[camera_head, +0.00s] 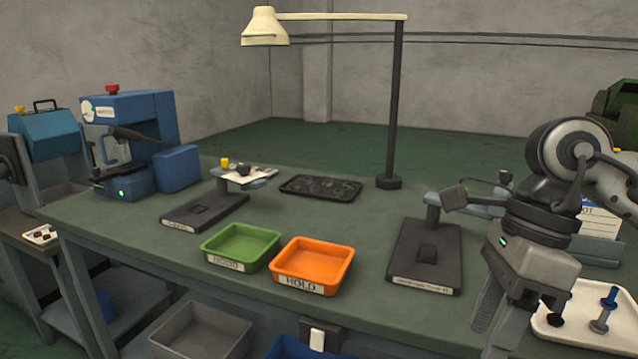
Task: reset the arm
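My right arm comes in from the right edge. Its gripper (503,312) points down at the front right of the green workbench (370,217), beside and partly in front of a white tray (572,338). The finger gap is seen at a slant, so I cannot tell whether it is open or shut. I see nothing clearly held. In the tray are a blue-headed bolt (608,297), a grey bolt (601,322) and a dark piece partly hidden by the gripper. My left gripper is not in view.
A green bin (240,248) and an orange HOLD bin (313,262) stand at the front middle. Dark fixtures (204,211) (425,256) flank them. A black tray (320,187), a lamp post (394,110) and a blue machine (130,120) stand behind. Bench surface between them is clear.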

